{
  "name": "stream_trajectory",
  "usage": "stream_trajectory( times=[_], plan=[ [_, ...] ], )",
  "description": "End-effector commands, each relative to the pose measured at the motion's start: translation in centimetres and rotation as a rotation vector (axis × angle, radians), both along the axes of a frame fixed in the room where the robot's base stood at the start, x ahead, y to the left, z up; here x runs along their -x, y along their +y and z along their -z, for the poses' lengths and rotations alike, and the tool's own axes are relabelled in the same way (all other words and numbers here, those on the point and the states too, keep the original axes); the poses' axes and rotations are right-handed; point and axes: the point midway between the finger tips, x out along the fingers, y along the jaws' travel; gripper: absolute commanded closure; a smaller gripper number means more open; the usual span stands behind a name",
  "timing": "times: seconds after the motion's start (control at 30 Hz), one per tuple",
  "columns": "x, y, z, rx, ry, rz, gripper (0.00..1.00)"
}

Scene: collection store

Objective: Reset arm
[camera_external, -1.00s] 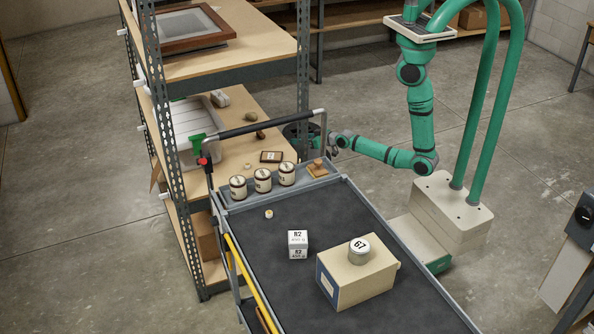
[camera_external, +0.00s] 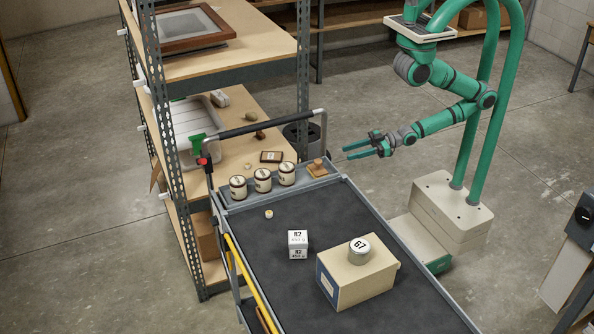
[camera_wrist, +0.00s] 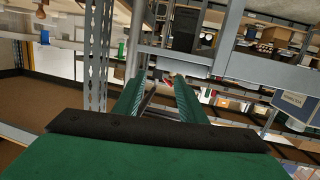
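My gripper (camera_external: 358,148) is in the air to the right of the cart's far end, pointing left, with nothing between its fingers. My green arm is bent at the elbow and holds it clear of the cart. In the wrist view, the two green fingers (camera_wrist: 160,82) stand apart with an empty gap between them.
Shelving (camera_external: 225,72) stands left.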

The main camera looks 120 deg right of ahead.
Motion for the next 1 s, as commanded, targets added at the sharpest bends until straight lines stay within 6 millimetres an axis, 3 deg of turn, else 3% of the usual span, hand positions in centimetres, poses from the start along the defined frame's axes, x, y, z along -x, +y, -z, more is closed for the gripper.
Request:
stream_trajectory(
  times=[0.03,0.1,0.27,1.0],
  plan=[
    [0.8,2.0,-0.1,-0.013,0.023,-0.049,0.63],
    [1.6,4.1,-0.4,-0.027,0.045,-0.096,0.63],
    [2.8,6.4,-0.7,-0.041,0.071,-0.155,0.63],
    [2.9,6.7,-0.8,-0.043,0.074,-0.161,0.63]
  ],
)
